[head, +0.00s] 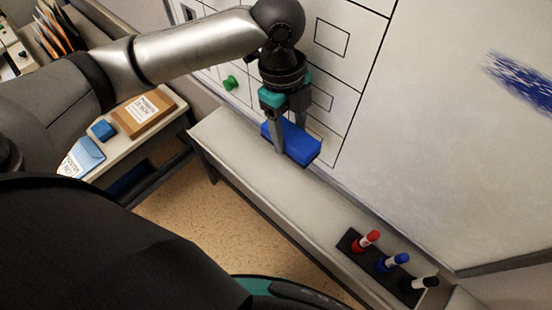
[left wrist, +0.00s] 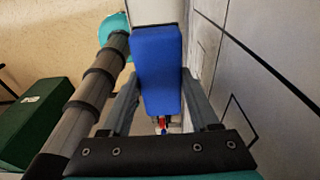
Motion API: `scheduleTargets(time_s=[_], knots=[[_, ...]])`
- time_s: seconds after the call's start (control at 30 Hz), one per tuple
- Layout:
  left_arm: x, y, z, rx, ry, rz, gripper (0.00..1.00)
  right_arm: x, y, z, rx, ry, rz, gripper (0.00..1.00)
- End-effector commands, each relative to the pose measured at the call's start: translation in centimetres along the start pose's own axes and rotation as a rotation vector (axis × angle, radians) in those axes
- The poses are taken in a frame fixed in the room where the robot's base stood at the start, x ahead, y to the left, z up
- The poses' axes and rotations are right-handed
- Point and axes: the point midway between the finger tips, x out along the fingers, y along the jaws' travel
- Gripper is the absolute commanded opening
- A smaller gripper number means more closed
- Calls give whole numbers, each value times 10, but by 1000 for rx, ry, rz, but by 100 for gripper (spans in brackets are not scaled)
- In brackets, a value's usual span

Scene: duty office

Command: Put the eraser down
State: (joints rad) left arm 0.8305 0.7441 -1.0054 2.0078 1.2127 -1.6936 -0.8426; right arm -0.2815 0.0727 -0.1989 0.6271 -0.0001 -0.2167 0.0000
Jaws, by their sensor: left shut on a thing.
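The eraser (head: 300,146) is a blue block, held by my left gripper (head: 290,138) beside the whiteboard. It appears to be over the pale ledge (head: 255,165) under the board; I cannot tell whether it touches the ledge. In the left wrist view the eraser (left wrist: 158,70) fills the space between the two fingers of my left gripper (left wrist: 160,100), which are shut on its sides. My right gripper is in neither view.
A dark holder (head: 352,243) with red, blue and black markers stands at the ledge's right end. The ledge between is bare. The whiteboard (head: 440,130) bears a blue scribble and a green magnet (head: 230,83). A side table with boxes (head: 143,112) is at left.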

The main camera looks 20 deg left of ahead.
Motion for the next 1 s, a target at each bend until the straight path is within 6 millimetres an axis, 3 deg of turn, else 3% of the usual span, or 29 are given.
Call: scheduleTargets(time_s=[0.03,0.17,0.5,1.0], knots=[[12,1,1,-1,1,5,17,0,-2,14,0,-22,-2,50],[46,2,6,-2,1,7,17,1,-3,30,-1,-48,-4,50],[129,1,19,-1,0,1,17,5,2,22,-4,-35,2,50],[186,1,28,0,0,0,17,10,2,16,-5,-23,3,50]])
